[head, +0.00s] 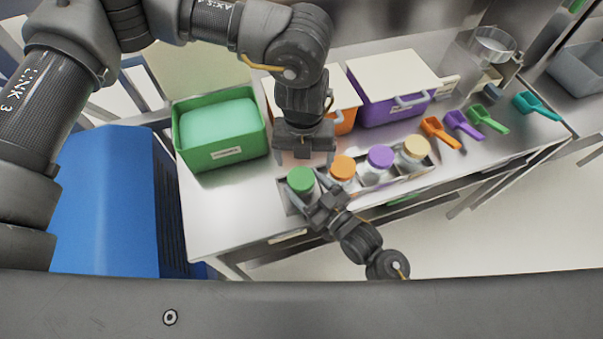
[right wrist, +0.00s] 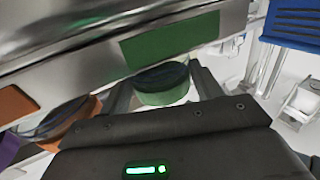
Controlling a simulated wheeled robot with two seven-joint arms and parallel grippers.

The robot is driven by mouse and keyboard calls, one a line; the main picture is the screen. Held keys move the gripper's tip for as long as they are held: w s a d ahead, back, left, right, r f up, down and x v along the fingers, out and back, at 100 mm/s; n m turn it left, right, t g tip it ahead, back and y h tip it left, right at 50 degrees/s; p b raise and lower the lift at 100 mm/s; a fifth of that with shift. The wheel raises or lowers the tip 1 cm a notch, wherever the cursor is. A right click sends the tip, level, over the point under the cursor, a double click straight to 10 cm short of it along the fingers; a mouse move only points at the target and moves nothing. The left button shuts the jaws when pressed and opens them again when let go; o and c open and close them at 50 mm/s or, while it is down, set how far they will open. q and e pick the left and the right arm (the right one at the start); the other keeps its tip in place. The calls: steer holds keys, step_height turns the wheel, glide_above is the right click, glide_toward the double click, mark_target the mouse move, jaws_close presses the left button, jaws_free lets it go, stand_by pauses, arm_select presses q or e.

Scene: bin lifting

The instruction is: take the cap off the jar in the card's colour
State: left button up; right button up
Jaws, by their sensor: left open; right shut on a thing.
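The green-capped jar (head: 301,181) stands at the left end of a row in a metal tray (head: 424,172). Orange-capped (head: 342,169), purple-capped (head: 379,159) and tan-capped (head: 414,149) jars stand to its right. My right gripper (head: 319,200) is shut on the green-capped jar; the green cap (right wrist: 162,84) shows between its fingers in the right wrist view. Whether the fingers hold the cap or body is unclear. My left gripper (head: 304,158) is open, just behind the green-capped jar, pointing down. I cannot identify the card with certainty.
A green bin (head: 224,158) stands at the left, with a purple bin (head: 395,107) and a partly hidden orange bin (head: 346,122) behind the jars. Several coloured scoops (head: 440,131) lie at the right. The counter's front left (head: 225,215) is clear.

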mark_target(302, 179)
steer(key=shift+f, duration=0.1)
arm_select(q)
steer(key=f+n, duration=0.2)
steer(key=n, duration=0.1)
steer(key=f+n, duration=0.6)
steer(key=shift+a+f, duration=0.2)
steer(key=shift+a, duration=0.05)
stand_by(0.6)
steer(key=c, duration=0.6)
arm_select(e)
steer(key=shift+f, duration=0.1)
arm_select(q)
steer(key=o, duration=0.6)
arm_select(e)
steer(key=shift+s, duration=0.1)
